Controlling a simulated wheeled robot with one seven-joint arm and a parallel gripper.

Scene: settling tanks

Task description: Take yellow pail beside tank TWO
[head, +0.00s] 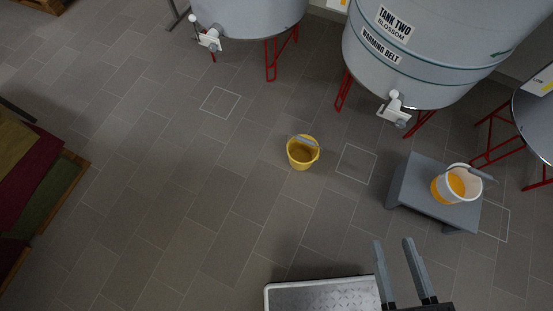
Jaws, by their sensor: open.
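The yellow pail (300,160) stands upright on the floor near the middle of the head view, with a grey grip on its handle. Its inside looks dull yellow-brown; I cannot tell whether it holds anything. Tank TWO (435,60) is the large pale blue tank at the upper right, labelled "TANK TWO BLOSSOM" and "WARMING BELT". The pail is on the floor to the lower left of this tank, apart from its red legs. My gripper (394,243) is at the bottom right, open and empty, well apart from the pail.
A grey step stool (408,190) bears a white pail (470,176) with orange on and in it, right of the yellow pail. Another tank (250,15) stands at the top. Wooden crates (60,190) are at left. The floor between is clear.

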